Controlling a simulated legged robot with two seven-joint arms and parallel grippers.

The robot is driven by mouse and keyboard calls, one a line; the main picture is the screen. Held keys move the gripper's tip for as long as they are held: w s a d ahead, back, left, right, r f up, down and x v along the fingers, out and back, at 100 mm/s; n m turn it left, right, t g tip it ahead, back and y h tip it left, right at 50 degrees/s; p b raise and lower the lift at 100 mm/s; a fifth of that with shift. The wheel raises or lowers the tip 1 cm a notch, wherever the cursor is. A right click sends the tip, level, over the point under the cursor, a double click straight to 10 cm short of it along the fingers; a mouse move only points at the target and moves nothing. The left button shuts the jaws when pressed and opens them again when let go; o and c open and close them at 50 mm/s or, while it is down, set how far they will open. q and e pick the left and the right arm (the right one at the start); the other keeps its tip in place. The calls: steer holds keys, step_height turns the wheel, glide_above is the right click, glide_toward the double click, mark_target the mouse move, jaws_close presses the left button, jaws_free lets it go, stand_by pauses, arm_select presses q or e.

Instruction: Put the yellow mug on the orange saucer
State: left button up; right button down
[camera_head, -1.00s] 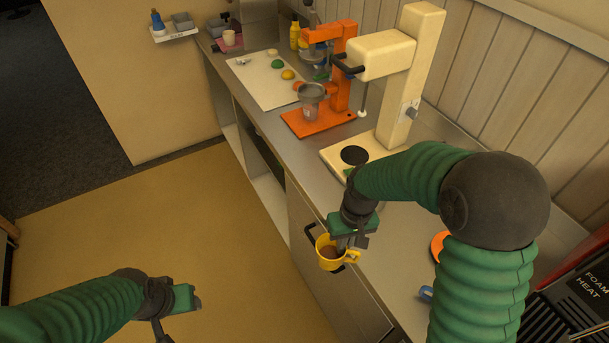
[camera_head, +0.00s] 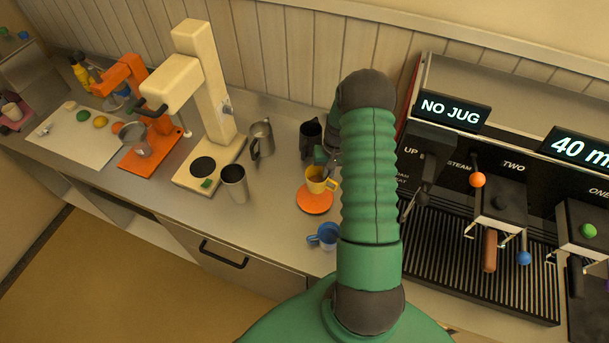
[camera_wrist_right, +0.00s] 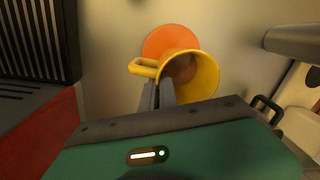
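The yellow mug (camera_head: 315,181) is at the orange saucer (camera_head: 314,201), over its back part in the head view. My right gripper (camera_head: 328,168) is mostly hidden behind my green arm there. In the right wrist view the fingers (camera_wrist_right: 157,94) are closed at the wall of the yellow mug (camera_wrist_right: 200,75), beside its handle. The orange saucer (camera_wrist_right: 160,40) shows partly behind the mug. I cannot tell whether the mug touches the saucer. The mug looks roughly upright in the head view. My left gripper is out of view.
A blue mug (camera_head: 325,236) stands close in front of the saucer. A dark jug (camera_head: 310,136), a steel pitcher (camera_head: 261,139) and a steel cup (camera_head: 234,184) stand left of or behind it. The espresso machine (camera_head: 470,200) is close on the right.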

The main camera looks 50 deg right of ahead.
mark_target(326, 186)
steer(key=shift+w+a+f+b, duration=0.1)
steer(key=shift+a+f+b, duration=0.05)
steer(key=shift+f+b, duration=0.45)
step_height(326, 186, down, 4)
steer(key=b, duration=0.2)
steer(key=shift+f+b, duration=0.2)
steer(key=shift+b, duration=0.15)
steer(key=shift+f, duration=0.4)
steer(key=shift+r, duration=0.1)
steer(key=shift+f+b, duration=0.3)
steer(key=shift+b, duration=0.15)
steer(key=c, duration=1.6)
jaws_free()
steer(key=shift+o, duration=0.2)
steer(key=shift+r, duration=0.15)
